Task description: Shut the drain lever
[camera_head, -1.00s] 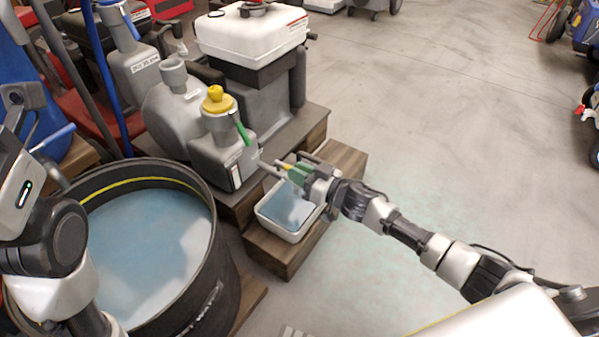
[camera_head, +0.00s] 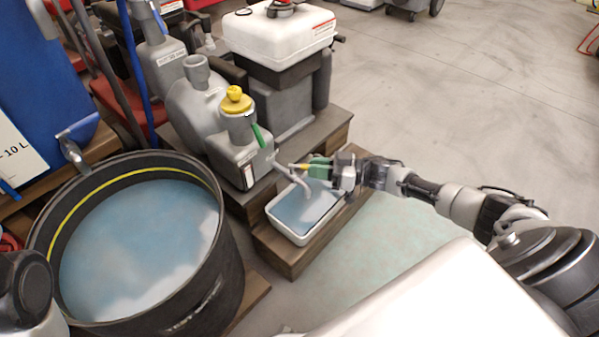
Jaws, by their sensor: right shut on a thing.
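A grey aerator unit (camera_head: 233,155) with a yellow cap (camera_head: 236,101) stands on a wooden step. A green strip (camera_head: 259,136) slants beside its neck. A thin grey spout (camera_head: 288,174) leads from it and bends down over a white tray (camera_head: 297,238) of bluish water. My left gripper is out of view; only part of that arm shows.
A large black tub (camera_head: 213,290) of bluish water stands at the left. A white tank unit (camera_head: 281,37) stands behind the aerator. The wooden step (camera_head: 290,262) carries the tray. Open concrete floor (camera_head: 450,90) lies to the right.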

